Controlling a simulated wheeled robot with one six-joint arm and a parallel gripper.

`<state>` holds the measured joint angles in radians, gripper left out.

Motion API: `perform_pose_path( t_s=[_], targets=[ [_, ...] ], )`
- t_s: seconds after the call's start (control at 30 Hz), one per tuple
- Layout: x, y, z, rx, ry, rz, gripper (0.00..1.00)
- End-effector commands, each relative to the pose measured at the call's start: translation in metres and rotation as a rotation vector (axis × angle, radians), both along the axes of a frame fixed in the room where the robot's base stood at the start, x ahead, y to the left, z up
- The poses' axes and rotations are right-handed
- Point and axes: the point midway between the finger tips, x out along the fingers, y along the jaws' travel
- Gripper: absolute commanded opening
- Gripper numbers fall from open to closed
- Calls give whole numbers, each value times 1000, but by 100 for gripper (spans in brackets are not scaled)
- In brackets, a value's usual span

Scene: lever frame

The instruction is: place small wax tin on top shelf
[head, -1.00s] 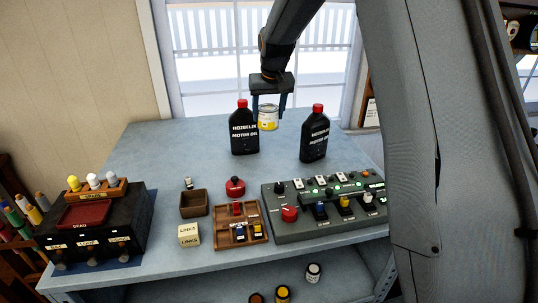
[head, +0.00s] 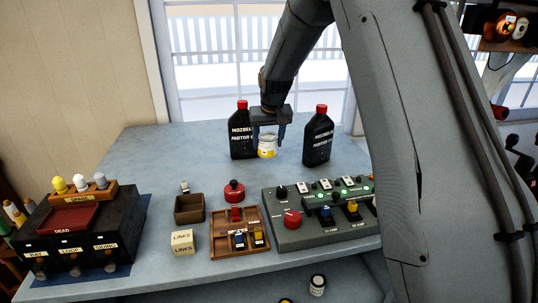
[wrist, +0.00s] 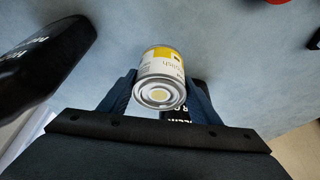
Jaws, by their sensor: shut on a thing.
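The small wax tin (head: 267,147), white and yellow with a metal end, is between the fingers of my gripper (head: 268,138) in the head view. In the wrist view the tin (wrist: 161,75) sits between both fingertips of my gripper (wrist: 160,88), which is shut on it. The tin is between two black motor oil bottles, the left one (head: 240,135) and the right one (head: 318,138). I cannot tell whether its base touches the bench. The top shelf cannot be clearly made out; a wooden shelf edge (head: 500,44) shows at upper right.
The blue-grey bench (head: 160,150) is clear at its back left. At its front stand a black box (head: 80,235), a small brown bin (head: 189,209), a links box (head: 182,242), a wooden tray (head: 222,247) and a grey control panel (head: 290,238). A jar (head: 317,284) stands below the bench.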

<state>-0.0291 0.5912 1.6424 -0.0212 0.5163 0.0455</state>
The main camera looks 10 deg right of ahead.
Motion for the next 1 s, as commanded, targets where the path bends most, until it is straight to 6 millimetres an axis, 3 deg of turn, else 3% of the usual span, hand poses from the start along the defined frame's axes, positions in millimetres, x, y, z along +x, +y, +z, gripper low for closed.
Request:
perform_pose_path(
  t_s=[0.5, 0.87, 0.9, 1.0],
  targets=[
    [-1, 0, -53, 0, 0, 0, 26],
    [0, 0, -58, 0, -1, 0, 26],
    [0, 0, -59, 0, 0, 0, 60],
    [0, 0, -58, 0, 0, 0, 76]
  ],
)
